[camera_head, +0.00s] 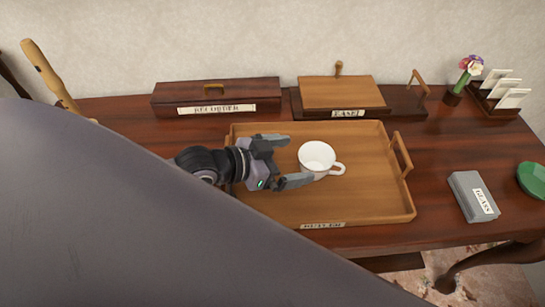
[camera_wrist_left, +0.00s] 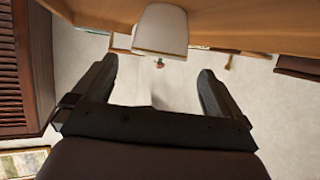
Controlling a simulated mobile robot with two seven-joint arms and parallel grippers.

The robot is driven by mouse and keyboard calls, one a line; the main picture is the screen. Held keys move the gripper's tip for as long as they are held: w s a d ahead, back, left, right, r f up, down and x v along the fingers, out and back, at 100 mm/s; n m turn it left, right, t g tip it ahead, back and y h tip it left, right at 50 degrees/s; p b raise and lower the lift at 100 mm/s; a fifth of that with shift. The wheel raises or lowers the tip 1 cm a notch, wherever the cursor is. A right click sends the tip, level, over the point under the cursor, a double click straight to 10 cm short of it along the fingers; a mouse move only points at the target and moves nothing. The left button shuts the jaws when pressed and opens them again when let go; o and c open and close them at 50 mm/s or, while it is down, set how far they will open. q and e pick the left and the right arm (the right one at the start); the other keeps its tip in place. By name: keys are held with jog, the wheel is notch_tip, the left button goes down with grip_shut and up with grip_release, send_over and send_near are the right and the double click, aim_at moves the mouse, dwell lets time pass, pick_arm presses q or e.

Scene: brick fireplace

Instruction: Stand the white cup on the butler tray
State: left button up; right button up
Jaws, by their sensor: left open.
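In the left wrist view, which looks upside down, the cup (camera_wrist_left: 160,30) shows at the top, against the tray (camera_wrist_left: 250,28) and outside the gap between the two open fingertips (camera_wrist_left: 158,72). Nothing is held. My right gripper is not in view.
A recorder box (camera_head: 217,96) and an easel box (camera_head: 343,93) stand behind the tray. A grey box (camera_head: 472,197) and a green object (camera_head: 532,180) lie to the right. Flowers (camera_head: 467,72) and a card rack (camera_head: 500,93) stand back right.

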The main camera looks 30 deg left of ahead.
pick_arm(q)
jog(key=shift+v, duration=2.3)
jog(key=shift+d, duration=0.1)
